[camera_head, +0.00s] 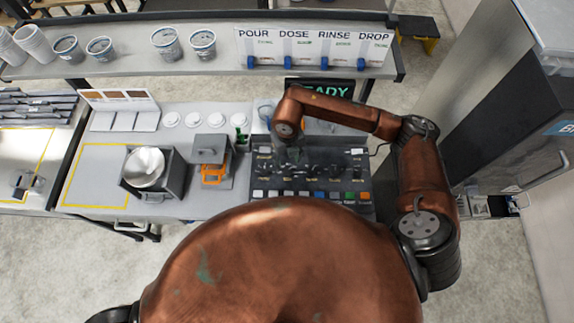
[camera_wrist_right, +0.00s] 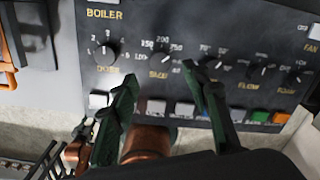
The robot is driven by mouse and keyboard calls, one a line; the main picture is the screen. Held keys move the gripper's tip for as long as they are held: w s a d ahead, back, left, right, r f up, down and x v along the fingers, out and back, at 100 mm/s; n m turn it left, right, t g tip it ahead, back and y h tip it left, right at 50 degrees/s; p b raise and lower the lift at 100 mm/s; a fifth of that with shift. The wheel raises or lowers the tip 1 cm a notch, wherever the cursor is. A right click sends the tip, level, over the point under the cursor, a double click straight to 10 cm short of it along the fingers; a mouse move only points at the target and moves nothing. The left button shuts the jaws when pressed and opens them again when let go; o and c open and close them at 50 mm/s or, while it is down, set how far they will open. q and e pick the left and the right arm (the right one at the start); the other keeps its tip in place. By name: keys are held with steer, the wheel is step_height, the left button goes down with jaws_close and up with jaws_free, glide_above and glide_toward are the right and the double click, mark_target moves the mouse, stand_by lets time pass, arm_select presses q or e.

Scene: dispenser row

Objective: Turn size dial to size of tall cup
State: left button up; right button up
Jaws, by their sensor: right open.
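The size dial (camera_wrist_right: 158,60) is a black round knob on the dark control panel (camera_wrist_right: 262,100), with 150, 200 and 250 marked around it. Its pointer looks turned up and right, but the exact mark is too small to tell. My right gripper (camera_wrist_right: 160,73) is open, its dark green fingers apart on either side of the dial's lower edge, holding nothing. In the head view my right gripper (camera_head: 290,156) hangs over the panel's left part and hides some of it. Several paper cups (camera_head: 203,43) stand on the back shelf; I cannot tell which is the tall cup.
The dose dial (camera_wrist_right: 103,52) sits just left of the size dial. More dials (camera_wrist_right: 262,68) lie to the right. A row of coloured buttons (camera_wrist_right: 185,110) runs below.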

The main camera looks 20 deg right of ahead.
mark_target(288, 170)
step_height(288, 170, down, 7)
steer(key=shift+s+f+p, duration=0.1)
steer(key=shift+p, duration=0.75)
steer(key=c, duration=1.2)
